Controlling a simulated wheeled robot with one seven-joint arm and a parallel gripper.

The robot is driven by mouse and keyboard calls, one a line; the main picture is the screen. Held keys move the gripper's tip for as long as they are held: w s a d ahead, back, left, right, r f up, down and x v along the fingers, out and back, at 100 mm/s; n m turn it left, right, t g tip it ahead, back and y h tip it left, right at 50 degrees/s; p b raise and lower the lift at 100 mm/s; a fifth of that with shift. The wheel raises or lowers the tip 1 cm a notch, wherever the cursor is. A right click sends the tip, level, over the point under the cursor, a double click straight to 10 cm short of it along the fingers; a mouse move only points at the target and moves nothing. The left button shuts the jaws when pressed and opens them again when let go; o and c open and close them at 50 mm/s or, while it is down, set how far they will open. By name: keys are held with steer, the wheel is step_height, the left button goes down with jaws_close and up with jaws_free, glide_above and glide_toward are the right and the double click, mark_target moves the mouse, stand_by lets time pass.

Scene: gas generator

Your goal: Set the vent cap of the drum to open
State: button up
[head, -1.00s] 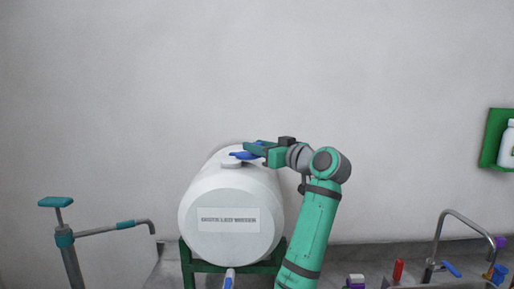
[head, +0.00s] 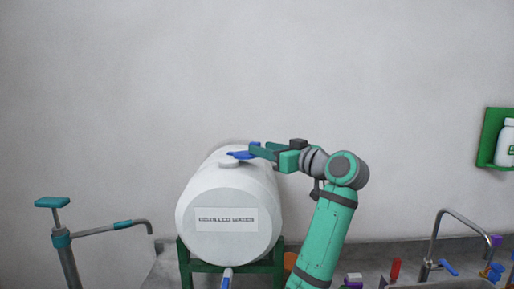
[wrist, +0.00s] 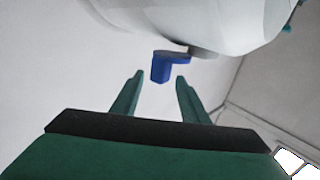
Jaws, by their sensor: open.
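The white drum (head: 228,190) lies on its side on a green stand, with a label on its front end. On its top is the vent cap, a pale round base (head: 230,163) with a blue lever (head: 240,155). My gripper (head: 254,151) is at the right of the cap, its fingers pointing left toward the lever. In the wrist view the open fingers (wrist: 158,80) are empty. The blue lever (wrist: 160,68) shows just beyond the fingertips, roughly in line with the gap, below the drum's white curve (wrist: 190,15). Part of the cap is hidden by my fingers in the head view.
A teal-handled pump (head: 62,235) stands at the left. A sink faucet (head: 430,245) and small coloured items are on the counter at right. A green wall holder (head: 487,150) with a white bottle is at far right. The air above the drum is clear.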

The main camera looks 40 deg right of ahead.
steer(key=s, duration=0.6)
stand_by(0.5)
